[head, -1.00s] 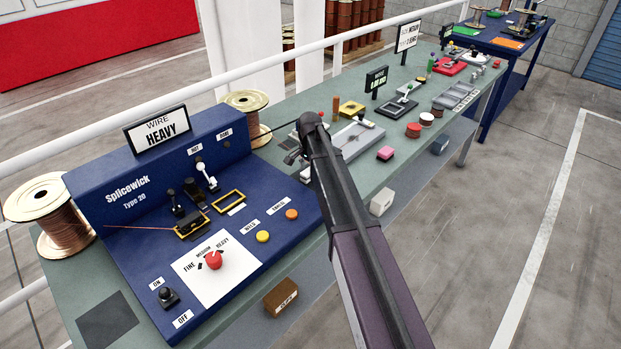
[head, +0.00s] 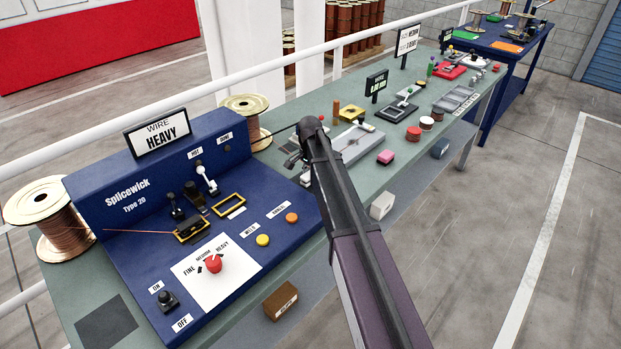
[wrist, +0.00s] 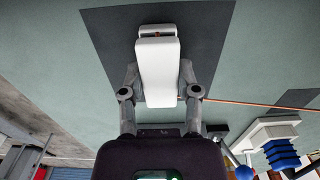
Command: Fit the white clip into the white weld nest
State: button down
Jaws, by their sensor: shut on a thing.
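In the wrist view my gripper (wrist: 159,88) is shut on a long white piece, the white clip (wrist: 157,65), with a finger on each of its sides. Behind it lie a dark square patch (wrist: 105,30) and the grey-green bench top. In the head view my arm runs up from the bottom and hides the gripper and the clip. The blue Splicewick machine (head: 140,220) carries a black nest with a yellow edge (head: 192,229) and an empty yellow frame (head: 230,204). I cannot pick out a white weld nest for certain.
A copper wire crosses the right of the wrist view, above a white piece with blue ribbed parts (wrist: 282,150). Copper spools (head: 45,205) stand at the machine's left and back. Blocks and fixtures crowd the bench to the right, including a pink block (head: 385,156). A white rail runs behind.

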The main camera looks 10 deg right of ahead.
jog(key=shift+r, duration=0.15)
notch_tip(320, 180, up, 10)
jog(key=p, duration=1)
jog(key=shift+f, duration=0.2)
dwell(0.8)
jog(key=s+a, duration=0.5)
jog(key=a, duration=0.1)
jog(key=s+a, duration=0.6)
jog(key=shift+s+f, duration=0.15)
jog(key=shift+s, duration=0.05)
jog(key=s+a, duration=0.3)
jog(key=s, duration=0.2)
jog(key=s+a, duration=0.3)
jog(key=s, duration=0.1)
jog(key=s+a, duration=0.3)
jog(key=s, duration=0.2)
jog(key=shift+s+a+f+b, duration=0.15)
jog(key=shift+s+a+b, duration=0.1)
jog(key=shift+s+b, duration=0.1)
jog(key=w+a, duration=0.1)
jog(key=w, duration=0.3)
jog(key=w+a+f+b, duration=0.1)
jog(key=w+a, duration=0.1)
jog(key=w, duration=0.3)
jog(key=w+a, duration=0.2)
jog(key=w, duration=0.2)
jog(key=shift+w+a+f, duration=0.1)
jog(key=shift+w+f, duration=0.1)
jog(key=shift+w, duration=0.2)
